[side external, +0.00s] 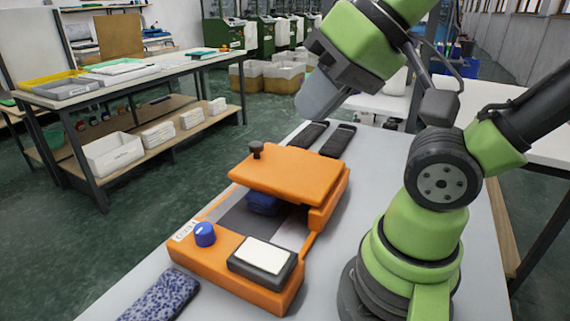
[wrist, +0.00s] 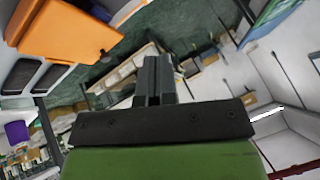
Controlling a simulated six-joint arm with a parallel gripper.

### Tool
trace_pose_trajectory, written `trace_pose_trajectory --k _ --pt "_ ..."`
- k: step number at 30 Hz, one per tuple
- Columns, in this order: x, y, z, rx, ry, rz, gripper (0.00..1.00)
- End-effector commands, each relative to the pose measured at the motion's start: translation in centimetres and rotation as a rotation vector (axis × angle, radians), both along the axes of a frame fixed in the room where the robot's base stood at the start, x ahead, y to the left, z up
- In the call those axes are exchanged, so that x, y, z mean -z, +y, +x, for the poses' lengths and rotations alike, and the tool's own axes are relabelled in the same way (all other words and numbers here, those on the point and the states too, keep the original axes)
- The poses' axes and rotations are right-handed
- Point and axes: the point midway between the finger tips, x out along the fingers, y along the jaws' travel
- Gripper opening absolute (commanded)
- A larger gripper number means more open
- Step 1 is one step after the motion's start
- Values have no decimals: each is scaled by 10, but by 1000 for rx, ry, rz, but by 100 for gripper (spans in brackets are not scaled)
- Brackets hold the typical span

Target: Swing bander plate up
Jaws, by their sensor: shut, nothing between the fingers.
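The orange bander (side external: 215,262) lies on the light grey table. Its orange plate (side external: 300,172) sits over the far part of the body, with a gap beneath its near edge and a dark knob (side external: 257,149) on its left corner. A blue item (side external: 263,202) shows partly under the plate. My gripper (side external: 311,112) is shut and empty, above and beyond the plate and apart from it. In the wrist view the shut fingers (wrist: 157,62) point away from an orange part (wrist: 65,30) at upper left, which looks like the plate.
A blue knob (side external: 205,234) and a white-topped grey pad (side external: 263,257) are on the bander's near end. Two dark slabs (side external: 309,134) (side external: 338,140) lie behind it. A blue speckled item (side external: 162,298) lies at front left. A side bench (side external: 130,85) holds trays.

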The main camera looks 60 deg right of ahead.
Motion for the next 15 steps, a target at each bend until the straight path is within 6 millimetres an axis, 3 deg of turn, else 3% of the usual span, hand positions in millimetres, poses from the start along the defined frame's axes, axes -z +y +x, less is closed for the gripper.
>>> trace_pose_trajectory --k 11,15 --pt "0 0 0 0 0 0 0" --pt "-3 -2 5 -2 5 -10 32"
